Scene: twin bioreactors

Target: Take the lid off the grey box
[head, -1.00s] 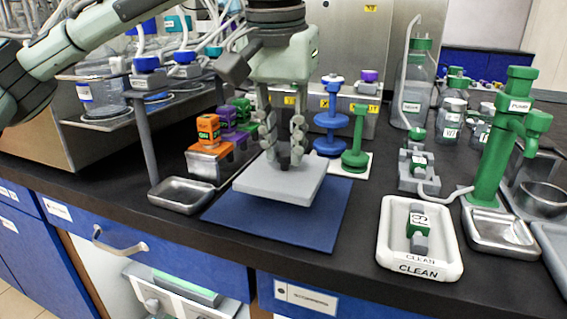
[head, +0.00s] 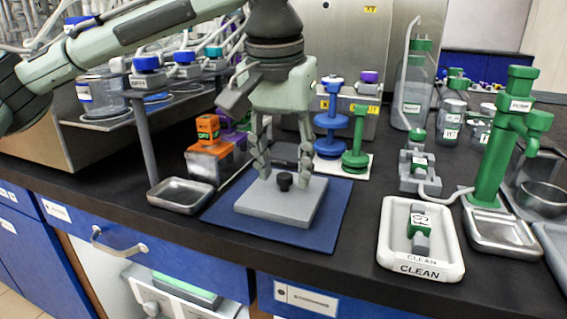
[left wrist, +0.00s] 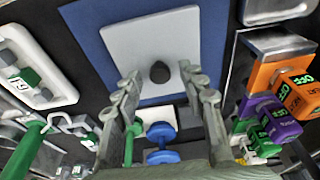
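A flat light grey slab with a dark round knob, which looks like the lid (head: 270,207), lies on a blue mat (head: 333,210) at the middle of the bench. The knob (head: 285,181) stands free on its top. My left gripper (head: 284,172) is directly above the lid, its fingers apart on either side of the knob and not visibly touching it. In the left wrist view the lid (left wrist: 125,45) shows past the open fingertips, with the knob between them. I cannot make out a separate grey box body. My right gripper is not in view.
Orange (head: 208,128) and purple-capped items stand left of the mat, near a metal tray (head: 181,197). Blue (head: 331,120) and green (head: 355,150) spool-shaped stands are behind right. A white CLEAN tray (head: 440,262) and green pump (head: 500,145) are at the right.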

